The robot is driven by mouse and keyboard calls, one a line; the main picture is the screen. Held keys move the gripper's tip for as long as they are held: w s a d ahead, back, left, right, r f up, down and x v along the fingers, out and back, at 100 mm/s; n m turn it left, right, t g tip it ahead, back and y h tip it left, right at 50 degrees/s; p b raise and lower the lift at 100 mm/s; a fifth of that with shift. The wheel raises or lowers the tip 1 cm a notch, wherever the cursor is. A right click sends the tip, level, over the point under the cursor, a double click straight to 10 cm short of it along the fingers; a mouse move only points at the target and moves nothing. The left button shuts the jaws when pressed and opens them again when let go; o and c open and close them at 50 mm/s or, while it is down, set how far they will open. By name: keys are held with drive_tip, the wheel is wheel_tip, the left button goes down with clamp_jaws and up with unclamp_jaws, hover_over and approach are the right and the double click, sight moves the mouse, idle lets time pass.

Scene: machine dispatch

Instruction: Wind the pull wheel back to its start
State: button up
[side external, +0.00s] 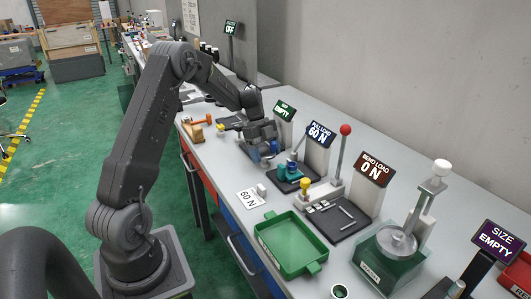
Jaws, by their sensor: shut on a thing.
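The pull station (296,182) is a dark base with blue and teal parts on the bench. The sign behind it (319,134) reads PULL LOAD 60 N. My gripper (262,154) is low over the bench at the left of this station, pointing down. It is shut on the pull wheel, which it and my wrist mostly hide. A small blue part (274,147) shows at the gripper's right edge. The wheel's angle cannot be told from this view.
A 60 N card (249,199) lies in front. The bend station (338,222), reading 0 N, has a red-knobbed lever (345,130). A green tray (291,247) and a green machine (390,262) stand nearer. An orange-handled tool (203,121) lies left. Bare bench shows between them.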

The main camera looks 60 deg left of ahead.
drive_tip(key=shift+n, duration=0.3)
